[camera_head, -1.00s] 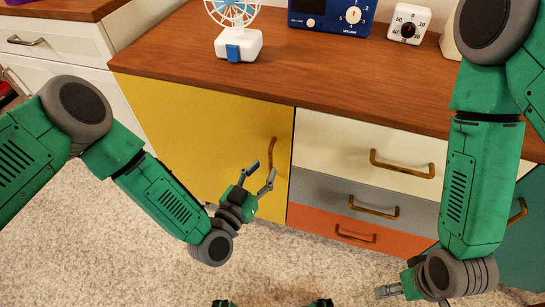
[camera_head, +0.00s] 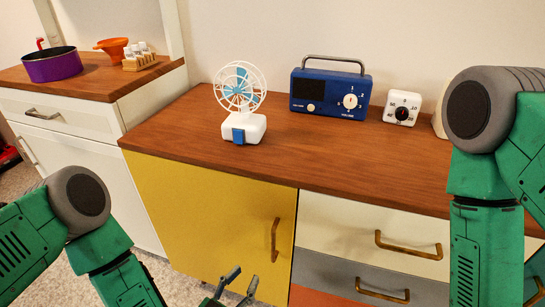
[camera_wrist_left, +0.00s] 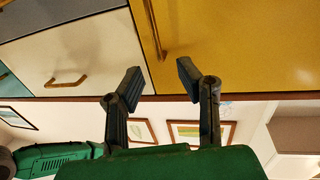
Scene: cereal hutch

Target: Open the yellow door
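The yellow door (camera_head: 205,210) is the left front of the wooden-topped cabinet and looks closed. Its upright brass handle (camera_head: 274,240) is near the door's right edge. My left gripper (camera_head: 243,280) is open and empty, below and left of the handle in the head view. In the left wrist view, which looks upside down, the open fingers (camera_wrist_left: 156,78) show before the yellow door (camera_wrist_left: 235,45), with the handle (camera_wrist_left: 154,28) just beyond them and apart from them. My right forearm comes down the right side of the head view; its gripper is out of frame.
On the wooden top (camera_head: 300,165) stand a fan (camera_head: 243,115), a blue radio (camera_head: 330,92) and a white timer (camera_head: 402,107). Right of the door are drawers with brass handles (camera_head: 408,246). A white cabinet (camera_head: 75,125) with a purple pot (camera_head: 52,66) stands at left.

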